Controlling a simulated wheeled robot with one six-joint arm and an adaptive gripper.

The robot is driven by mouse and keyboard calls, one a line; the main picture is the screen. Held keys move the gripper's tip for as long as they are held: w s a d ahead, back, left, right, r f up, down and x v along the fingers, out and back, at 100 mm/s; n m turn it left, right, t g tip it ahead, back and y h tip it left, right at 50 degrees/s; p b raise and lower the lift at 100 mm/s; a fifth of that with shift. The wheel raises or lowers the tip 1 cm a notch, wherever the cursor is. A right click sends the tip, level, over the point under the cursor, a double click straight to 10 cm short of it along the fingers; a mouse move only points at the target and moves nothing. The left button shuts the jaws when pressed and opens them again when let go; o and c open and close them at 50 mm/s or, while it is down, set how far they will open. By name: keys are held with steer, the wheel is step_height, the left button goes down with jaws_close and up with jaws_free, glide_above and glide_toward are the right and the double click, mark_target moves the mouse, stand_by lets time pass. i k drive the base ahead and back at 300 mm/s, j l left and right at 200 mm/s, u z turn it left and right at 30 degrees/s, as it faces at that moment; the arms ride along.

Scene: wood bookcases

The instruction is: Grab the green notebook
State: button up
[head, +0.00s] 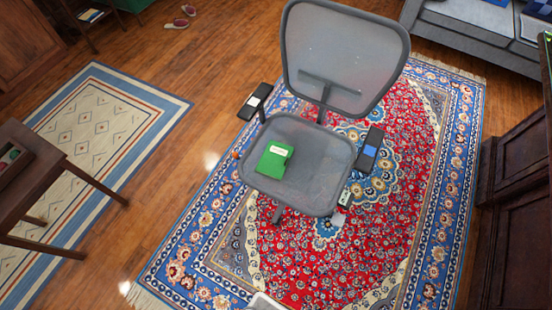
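The green notebook (271,166) lies on the grey seat of an office chair (318,150), left of the seat's middle. It has a pale label near its upper edge. Nothing covers it. My gripper is not seen in the head view. A small whitish shape shows at the bottom edge, too cut off to identify.
The chair stands on a red and blue patterned rug (400,220). A wooden table (30,165) is at left, a grey sofa (460,30) at upper right, dark wood furniture (515,200) at right.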

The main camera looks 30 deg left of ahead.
mark_target(274, 163)
steer(key=i+j, duration=0.1)
steer(key=j, duration=0.55)
steer(key=i+j, duration=0.1)
steer(key=j, duration=1.25)
steer(key=i+j, duration=0.15)
steer(key=j, duration=0.5)
steer(key=i+j, duration=0.15)
steer(key=j, duration=0.25)
steer(key=i+j, duration=0.1)
steer(key=j, duration=0.25)
steer(key=i+j, duration=0.15)
steer(key=j, duration=0.25)
steer(key=i+j, duration=0.1)
steer(key=j, duration=0.3)
steer(key=i, duration=0.2)
